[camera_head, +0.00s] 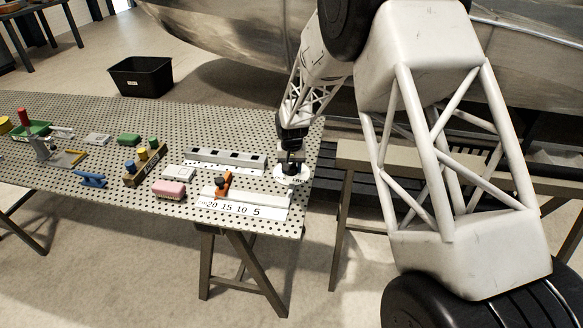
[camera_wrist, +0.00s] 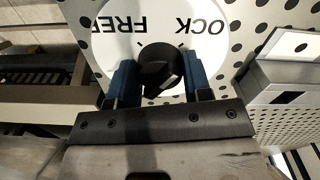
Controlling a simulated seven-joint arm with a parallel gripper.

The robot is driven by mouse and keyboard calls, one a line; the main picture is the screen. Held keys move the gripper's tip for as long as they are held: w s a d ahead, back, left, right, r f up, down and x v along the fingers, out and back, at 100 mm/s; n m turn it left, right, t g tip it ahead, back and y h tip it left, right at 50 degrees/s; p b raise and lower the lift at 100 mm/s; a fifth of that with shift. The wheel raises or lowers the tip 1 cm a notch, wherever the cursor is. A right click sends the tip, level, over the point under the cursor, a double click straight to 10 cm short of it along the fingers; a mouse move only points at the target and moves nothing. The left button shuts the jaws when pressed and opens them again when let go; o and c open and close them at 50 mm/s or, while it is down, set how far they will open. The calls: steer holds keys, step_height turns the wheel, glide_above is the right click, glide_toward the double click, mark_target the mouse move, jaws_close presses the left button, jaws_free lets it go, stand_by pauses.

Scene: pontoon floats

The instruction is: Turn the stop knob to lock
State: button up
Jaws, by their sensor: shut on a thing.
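The stop knob (camera_wrist: 160,68) is black and sits on a white round dial (camera_wrist: 110,42) in the wrist view. The dial reads FREE at the left and LOCK at the right, both upside down, with part of LOCK cut off or hidden. My gripper (camera_wrist: 161,82) has its two blue-padded fingers on either side of the knob, shut on it. I cannot tell which word the knob points to. In the head view my gripper (camera_head: 291,160) reaches down over the white dial (camera_head: 292,180) at the board's right end, and the knob is mostly hidden.
An orange stop (camera_head: 223,185) stands on a white ruler rail (camera_head: 245,209) left of the dial. A grey slotted bar (camera_head: 225,160) lies behind. A pink block (camera_head: 168,190) and several small parts lie further left on the perforated table (camera_head: 120,200). The table edge is close on the right.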

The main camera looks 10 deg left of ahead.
steer(key=shift+m, duration=1.2)
steer(key=o, duration=0.9)
steer(key=shift+r, duration=0.1)
steer(key=shift+r, duration=3.8)
